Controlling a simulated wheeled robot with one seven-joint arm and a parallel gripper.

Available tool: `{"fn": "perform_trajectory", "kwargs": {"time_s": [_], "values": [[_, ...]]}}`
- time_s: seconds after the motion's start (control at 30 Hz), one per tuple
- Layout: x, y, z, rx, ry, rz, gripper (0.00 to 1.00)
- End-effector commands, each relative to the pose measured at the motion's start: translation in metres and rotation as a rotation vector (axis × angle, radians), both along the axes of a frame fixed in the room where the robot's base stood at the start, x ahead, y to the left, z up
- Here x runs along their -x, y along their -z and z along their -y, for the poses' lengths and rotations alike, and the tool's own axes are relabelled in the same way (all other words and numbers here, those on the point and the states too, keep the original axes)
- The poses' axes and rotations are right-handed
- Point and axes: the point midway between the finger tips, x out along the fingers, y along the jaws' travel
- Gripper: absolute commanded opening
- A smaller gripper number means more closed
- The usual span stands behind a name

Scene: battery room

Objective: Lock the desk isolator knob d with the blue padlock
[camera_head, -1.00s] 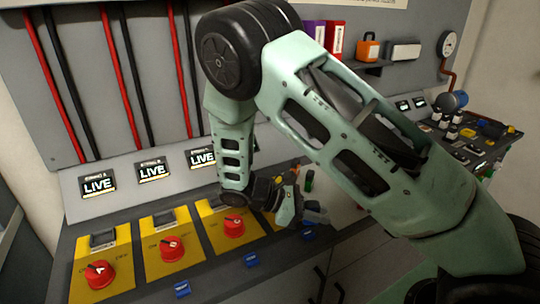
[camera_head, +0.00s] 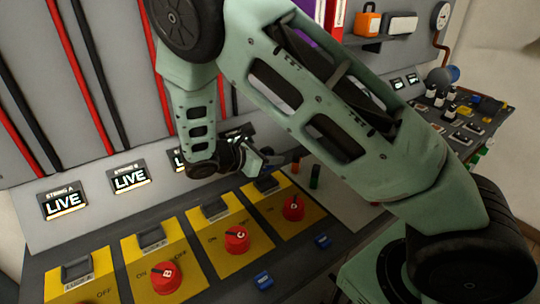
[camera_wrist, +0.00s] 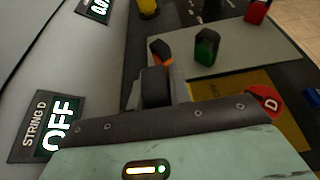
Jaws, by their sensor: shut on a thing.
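Isolator knob D (camera_head: 293,207) is the red knob on the rightmost yellow panel. It also shows in the wrist view (camera_wrist: 268,102), partly covered by my gripper. The display STRING D (camera_wrist: 50,130) reads OFF. My gripper (camera_head: 268,160) is behind knob D, at the back of that panel near its dark box (camera_head: 265,183).
Knobs C (camera_head: 237,240) and B (camera_head: 167,278) stand to the left. A green piece (camera_wrist: 207,48), an orange piece (camera_wrist: 160,50) and a red piece (camera_wrist: 257,10) are near a pale mat (camera_wrist: 262,48).

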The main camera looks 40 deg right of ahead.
Motion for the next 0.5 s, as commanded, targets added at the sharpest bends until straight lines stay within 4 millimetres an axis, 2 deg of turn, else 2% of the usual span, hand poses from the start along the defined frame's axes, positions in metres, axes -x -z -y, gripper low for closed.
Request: {"fn": "perform_trajectory", "kwargs": {"time_s": [0.03, 0.3, 0.5], "values": [[0.0, 0.009, 0.0, 0.0, 0.0, 0.0, 0.0], [0.0, 0.037, 0.0, 0.001, 0.0, 0.001, 0.0], [0.0, 0.044, 0.0, 0.001, 0.0, 0.001, 0.0]]}}
